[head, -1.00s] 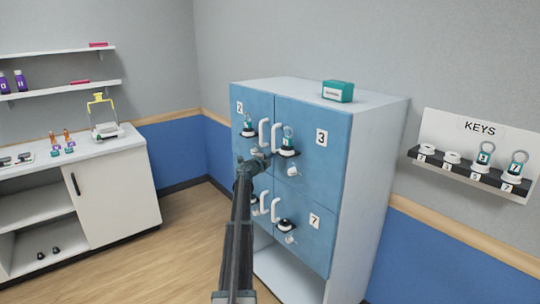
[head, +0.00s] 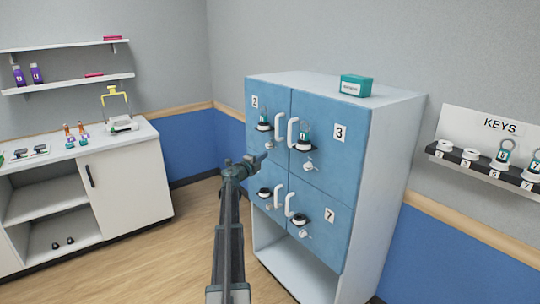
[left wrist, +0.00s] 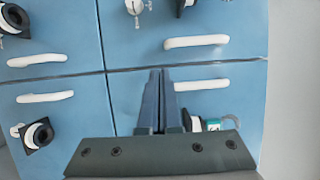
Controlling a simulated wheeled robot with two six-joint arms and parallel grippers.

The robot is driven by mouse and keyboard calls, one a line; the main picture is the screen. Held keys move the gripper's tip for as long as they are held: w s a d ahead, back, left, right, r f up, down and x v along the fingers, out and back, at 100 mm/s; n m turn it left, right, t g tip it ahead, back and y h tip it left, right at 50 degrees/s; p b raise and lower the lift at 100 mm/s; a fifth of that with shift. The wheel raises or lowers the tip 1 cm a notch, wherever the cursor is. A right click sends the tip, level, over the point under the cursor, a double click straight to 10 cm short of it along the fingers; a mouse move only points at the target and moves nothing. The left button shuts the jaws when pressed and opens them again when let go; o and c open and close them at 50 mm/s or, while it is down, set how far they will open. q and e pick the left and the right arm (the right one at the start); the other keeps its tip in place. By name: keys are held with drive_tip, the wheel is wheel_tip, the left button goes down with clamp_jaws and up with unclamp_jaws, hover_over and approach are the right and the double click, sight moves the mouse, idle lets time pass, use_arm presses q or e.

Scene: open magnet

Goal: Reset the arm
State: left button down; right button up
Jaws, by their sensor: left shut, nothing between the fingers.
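My left gripper (head: 258,160) is shut and empty. It is in front of the left edge of the blue locker cabinet (head: 325,190), near the level of the seam between upper and lower doors. In the left wrist view its shut fingers (left wrist: 160,102) point toward the door fronts, with white handles (left wrist: 196,41) around them. I cannot tell the exact gap to the doors. My right gripper is not in view.
A teal box (head: 356,86) sits on the cabinet. A KEYS rack (head: 487,168) on the right wall holds two teal-tagged keys and white rings. A white counter (head: 125,185) with small items stands at left, shelves (head: 66,84) above it. Wooden floor (head: 195,238) is clear between counter and cabinet.

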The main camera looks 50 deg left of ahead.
use_arm(q)
drive_tip(key=shift+s, duration=0.35)
drive_tip(key=w+d+n+g+y, duration=0.15)
drive_tip(key=w+d+n, duration=0.25)
drive_tip(key=d, duration=0.6)
drive_tip(key=w+d+n+y, duration=0.3)
drive_tip(key=w+d+n, duration=0.1)
drive_tip(key=d, duration=0.5)
drive_tip(key=d+f+n+g, duration=0.3)
drive_tip(key=d+f, duration=0.1)
drive_tip(key=d, duration=0.8)
drive_tip(key=s+d+f+n+g+h, duration=0.15)
drive_tip(key=s+d+f, duration=0.3)
drive_tip(key=d, duration=0.55)
drive_tip(key=s+d+f+n+g+h, duration=0.1)
drive_tip(key=s+d+f+g+h, duration=0.2)
drive_tip(key=d+f, duration=0.5)
drive_tip(key=s+d+f+g+h, duration=0.1)
drive_tip(key=s+d+g, duration=0.2)
drive_tip(key=s+d, duration=0.6)
drive_tip(key=s+d+f+m+g+h, duration=0.1)
drive_tip(key=s+d+f+g, duration=0.1)
drive_tip(key=s+d, duration=0.7)
drive_tip(key=s+d+f+m+g+h, duration=0.1)
drive_tip(key=s+d+f+g, duration=0.1)
drive_tip(key=s+d, duration=0.7)
drive_tip(key=shift+s+f+g+h, duration=0.15)
drive_tip(key=shift+f+g+h, duration=0.2)
drive_tip(key=shift+g, duration=0.45)
